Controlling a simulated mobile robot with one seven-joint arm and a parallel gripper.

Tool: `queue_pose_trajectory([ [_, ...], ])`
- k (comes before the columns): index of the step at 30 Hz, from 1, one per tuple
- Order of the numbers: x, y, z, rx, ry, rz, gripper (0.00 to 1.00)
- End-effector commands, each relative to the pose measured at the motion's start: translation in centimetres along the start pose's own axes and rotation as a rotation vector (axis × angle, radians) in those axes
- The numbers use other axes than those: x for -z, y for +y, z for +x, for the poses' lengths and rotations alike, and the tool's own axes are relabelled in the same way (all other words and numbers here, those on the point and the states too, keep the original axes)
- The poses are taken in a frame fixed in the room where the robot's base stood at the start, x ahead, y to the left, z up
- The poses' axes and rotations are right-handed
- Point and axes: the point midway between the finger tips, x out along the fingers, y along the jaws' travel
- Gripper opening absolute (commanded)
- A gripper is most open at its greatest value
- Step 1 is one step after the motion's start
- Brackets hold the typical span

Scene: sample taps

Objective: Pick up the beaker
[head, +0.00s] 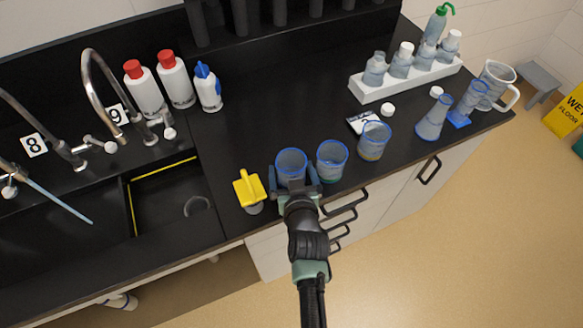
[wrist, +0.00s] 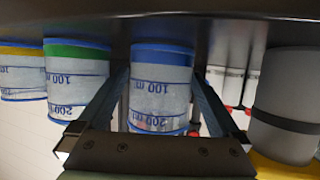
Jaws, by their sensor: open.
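Three clear beakers with blue rims stand in a row near the front edge of the black counter (head: 245,130). The leftmost beaker (head: 291,161) has a blue base band and stands upright; it fills the middle of the wrist view (wrist: 161,85), which is upside down. My gripper (head: 294,184) is open, with one finger on each side of this beaker. Small gaps seem to show beside it in the wrist view. The green-banded beaker (head: 332,160) stands just right of it, also in the wrist view (wrist: 77,80). The yellow-banded beaker (head: 373,141) is farther right.
A yellow-topped container (head: 249,190) stands close to the left of my gripper. The sink (head: 160,210) is farther left. Bottles with red caps (head: 144,90) stand behind. A white rack (head: 405,81), a conical flask (head: 433,120) and a jug (head: 494,87) are at the right.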

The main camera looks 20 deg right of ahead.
Motion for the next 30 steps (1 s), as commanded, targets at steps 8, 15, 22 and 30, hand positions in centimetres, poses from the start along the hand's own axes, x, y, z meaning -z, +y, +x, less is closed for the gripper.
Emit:
queue_pose_trajectory([
  [8, 0.02, 0.01, 0.96, 0.000, 0.001, 0.000, 1.00],
  [15, 0.00, 0.01, 0.93, 0.000, 0.001, 0.000, 0.78],
  [22, -0.02, 0.01, 0.92, 0.000, 0.001, 0.000, 0.37],
  [30, 0.04, 0.01, 0.90, 0.000, 0.001, 0.000, 0.27],
])
